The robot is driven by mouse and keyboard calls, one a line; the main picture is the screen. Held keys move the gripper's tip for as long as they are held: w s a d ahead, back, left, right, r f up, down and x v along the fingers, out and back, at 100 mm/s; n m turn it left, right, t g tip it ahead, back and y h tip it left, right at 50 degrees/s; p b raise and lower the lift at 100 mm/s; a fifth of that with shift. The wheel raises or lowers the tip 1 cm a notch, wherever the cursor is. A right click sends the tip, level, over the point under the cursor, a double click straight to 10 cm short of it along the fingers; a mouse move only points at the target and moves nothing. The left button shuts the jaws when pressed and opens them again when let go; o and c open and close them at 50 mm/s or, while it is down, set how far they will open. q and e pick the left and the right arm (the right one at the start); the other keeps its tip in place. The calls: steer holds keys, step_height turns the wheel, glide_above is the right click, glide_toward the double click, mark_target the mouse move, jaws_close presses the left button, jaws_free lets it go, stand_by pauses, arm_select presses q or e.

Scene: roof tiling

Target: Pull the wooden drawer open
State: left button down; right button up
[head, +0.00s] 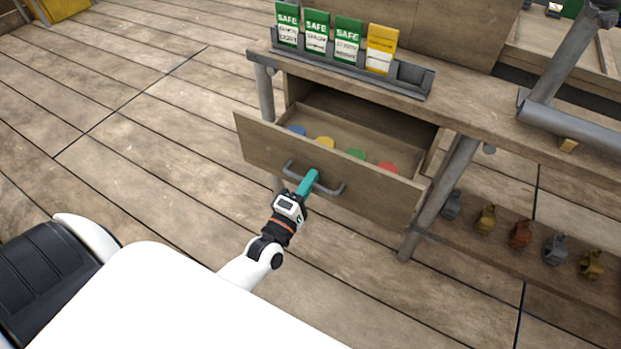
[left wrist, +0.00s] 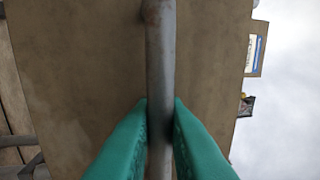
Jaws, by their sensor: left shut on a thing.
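The wooden drawer (head: 330,166) stands well out from the wooden bench in the head view. Its inside shows blue, yellow, green and red round pieces. A grey bar handle (head: 334,189) runs across its front. My left gripper (head: 311,178), with teal fingers, is shut on the handle near its middle. In the left wrist view the grey handle bar (left wrist: 160,60) passes between the teal fingers (left wrist: 160,125), with the brown drawer front (left wrist: 80,60) behind. My right gripper is in neither view.
The bench top (head: 460,108) carries a dark tray (head: 410,82) with several green and yellow cards. A sloping grey leg (head: 437,200) stands right of the drawer. Several small coloured clamp-like parts (head: 520,234) sit on the lower shelf. The plank floor at left (head: 130,130) is clear.

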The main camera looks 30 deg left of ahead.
arm_select(q)
steer(key=c, duration=1.8)
jaws_free()
steer(key=s+f, duration=0.2)
steer(key=s, duration=0.9)
steer(key=shift+s+f, duration=0.15)
steer(key=shift+s, duration=0.25)
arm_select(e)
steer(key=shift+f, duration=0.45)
